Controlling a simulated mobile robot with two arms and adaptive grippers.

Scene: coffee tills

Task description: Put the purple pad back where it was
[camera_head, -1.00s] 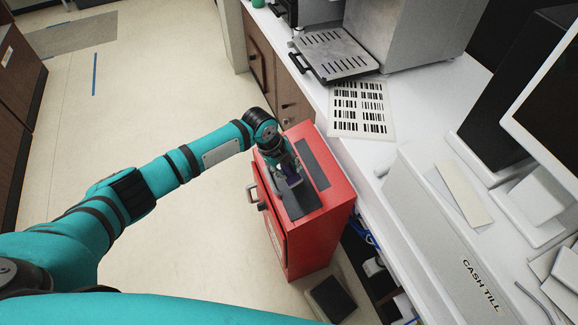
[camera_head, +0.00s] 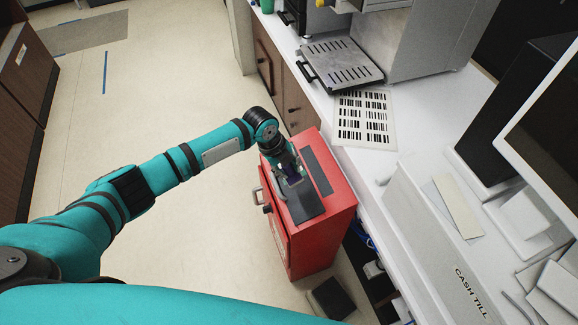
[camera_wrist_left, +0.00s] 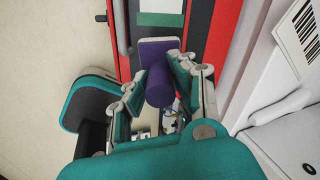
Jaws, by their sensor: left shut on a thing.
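My left gripper (camera_head: 289,172) is over the top of the red cabinet (camera_head: 335,222), above a dark grey mat (camera_head: 304,207). In the left wrist view the left gripper (camera_wrist_left: 160,76) is shut on the purple pad (camera_wrist_left: 160,88), with one finger on each side of its rounded grip. The pad's flatter end (camera_wrist_left: 158,48) points toward the cabinet top. In the head view only a small dark purple patch shows between the fingers. I cannot tell whether the pad touches the mat. My right gripper is not in view.
A green and white piece (camera_wrist_left: 160,12) lies on the dark surface ahead of the pad. A second dark strip (camera_head: 317,171) lies on the cabinet top. The white counter (camera_head: 400,165) with a barcode sheet (camera_head: 364,120) runs along the right. The floor to the left is open.

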